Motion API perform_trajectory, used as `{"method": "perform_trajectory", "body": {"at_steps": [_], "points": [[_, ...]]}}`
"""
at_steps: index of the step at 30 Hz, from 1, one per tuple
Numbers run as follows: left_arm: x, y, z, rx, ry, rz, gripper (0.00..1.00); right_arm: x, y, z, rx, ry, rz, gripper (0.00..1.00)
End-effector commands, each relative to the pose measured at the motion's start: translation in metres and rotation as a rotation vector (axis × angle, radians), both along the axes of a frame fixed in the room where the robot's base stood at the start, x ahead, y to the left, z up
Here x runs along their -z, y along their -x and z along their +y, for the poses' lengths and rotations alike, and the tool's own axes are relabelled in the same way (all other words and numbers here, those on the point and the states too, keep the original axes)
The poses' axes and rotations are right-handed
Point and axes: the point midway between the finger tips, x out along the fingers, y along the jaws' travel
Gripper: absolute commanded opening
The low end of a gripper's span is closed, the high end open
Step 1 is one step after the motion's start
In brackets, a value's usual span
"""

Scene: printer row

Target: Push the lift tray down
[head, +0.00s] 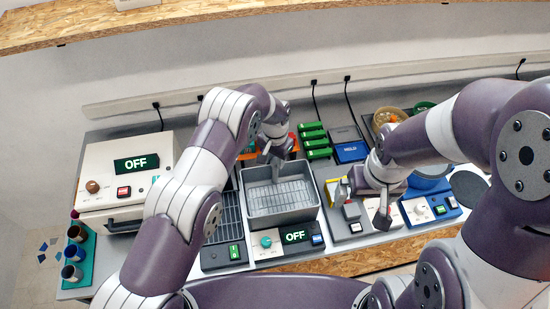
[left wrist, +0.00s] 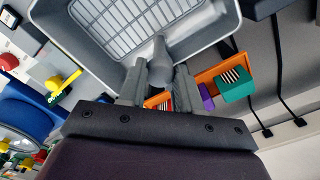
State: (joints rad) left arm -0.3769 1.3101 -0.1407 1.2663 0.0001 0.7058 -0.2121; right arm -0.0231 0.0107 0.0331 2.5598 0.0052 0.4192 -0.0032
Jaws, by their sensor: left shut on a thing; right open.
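The lift tray (head: 285,196) is a grey mesh rack inside a grey rectangular tub (head: 285,219) in the middle of the bench. Its mesh floor also shows in the left wrist view (left wrist: 125,22). A grey rounded handle (left wrist: 160,66) stands at the tub's back side. My left gripper (head: 274,164) is at that back side, shut on the handle; its two fingers (left wrist: 157,84) sit either side of it in the left wrist view. My right gripper (head: 364,203) is open, right of the tub, over a grey unit; I see nothing between its fingers.
A control panel reading OFF (head: 293,237) sits at the tub's front. A dark grille (head: 228,215) lies left of the tub. Green blocks (head: 314,139) and a blue box (head: 350,151) stand behind right. A white machine (head: 125,180) stands left. An orange holder (left wrist: 208,80) is near my left fingers.

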Motion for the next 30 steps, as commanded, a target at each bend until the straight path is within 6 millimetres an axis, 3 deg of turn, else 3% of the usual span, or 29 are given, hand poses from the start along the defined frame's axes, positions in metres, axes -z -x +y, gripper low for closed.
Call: {"method": "perform_trajectory", "body": {"at_steps": [1, 4, 13, 14, 16, 25, 30], "points": [[0.018, 0.0, 0.0, 0.0, 0.001, -0.001, 0.0, 0.018, 0.0, 0.0, 0.0, 0.0, 0.001, 1.0], [0.034, 0.0, 0.0, 0.0, 0.001, -0.001, 0.0, 0.036, 0.0, 0.0, 0.0, 0.0, 0.001, 1.0], [0.032, 0.001, 0.0, 0.0, 0.0, 0.002, 0.0, 0.034, 0.0, 0.0, 0.0, 0.0, 0.0, 1.0], [0.033, 0.001, 0.0, 0.0, -0.001, 0.003, 0.37, 0.034, 0.0, 0.0, 0.0, 0.0, 0.0, 1.0], [0.033, 0.001, 0.0, 0.0, -0.001, 0.003, 0.59, 0.034, 0.0, 0.0, 0.0, 0.0, 0.0, 1.0], [0.027, 0.0, 0.0, 0.0, 0.001, -0.002, 0.59, 0.03, 0.0, 0.0, 0.0, 0.0, 0.001, 1.0], [-0.003, -0.001, 0.0, 0.0, 0.001, -0.004, 0.59, -0.002, 0.0, 0.0, 0.0, 0.0, 0.001, 1.0]]}}
